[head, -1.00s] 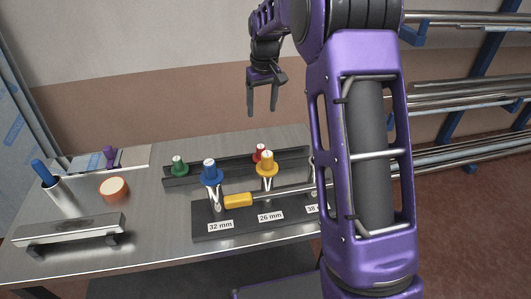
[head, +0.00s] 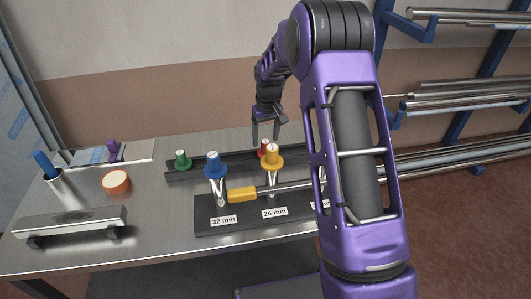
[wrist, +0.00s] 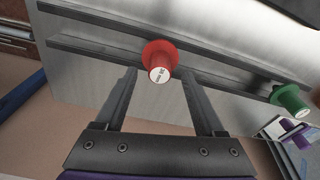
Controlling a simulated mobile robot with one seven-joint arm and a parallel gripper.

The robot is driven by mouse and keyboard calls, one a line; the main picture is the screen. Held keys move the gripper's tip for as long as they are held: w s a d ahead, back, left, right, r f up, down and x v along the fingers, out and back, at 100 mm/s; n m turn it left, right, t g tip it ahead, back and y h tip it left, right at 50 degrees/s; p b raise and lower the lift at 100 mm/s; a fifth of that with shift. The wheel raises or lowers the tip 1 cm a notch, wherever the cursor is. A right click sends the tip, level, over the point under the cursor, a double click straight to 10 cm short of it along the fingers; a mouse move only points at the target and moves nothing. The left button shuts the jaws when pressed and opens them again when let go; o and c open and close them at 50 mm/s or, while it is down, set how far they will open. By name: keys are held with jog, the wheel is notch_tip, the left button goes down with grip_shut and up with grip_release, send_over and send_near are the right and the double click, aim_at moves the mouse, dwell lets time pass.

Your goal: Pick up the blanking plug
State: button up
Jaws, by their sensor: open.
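My gripper (head: 265,139) is open and empty above the back of the bench. A red plug (head: 263,147) stands in the dark channel rail (head: 216,163), below my gripper and partly hidden behind a yellow plug (head: 272,157). In the wrist view the red plug (wrist: 158,55) appears just beyond and between my fingertips (wrist: 159,72), with small print on its end. A green plug (head: 182,160) stands at the rail's left end. A blue plug (head: 214,166) and the yellow one sit on tubes in the front block. Which one is called the blanking plug is not marked.
The dark front block (head: 243,225) carries 32 mm and 26 mm labels. A yellow-handled tool (head: 242,194) lies across it. An orange-rimmed roll (head: 116,182), a cup with a blue-handled item (head: 54,176) and a metal bar (head: 70,221) stand left. Pipe racks (head: 455,90) are right.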

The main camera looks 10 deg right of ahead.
aim_at(266, 141)
notch_tip(266, 141, down, 3)
jog(key=shift+w+f, duration=0.1)
jog(key=shift+f, duration=0.05)
grip_shut()
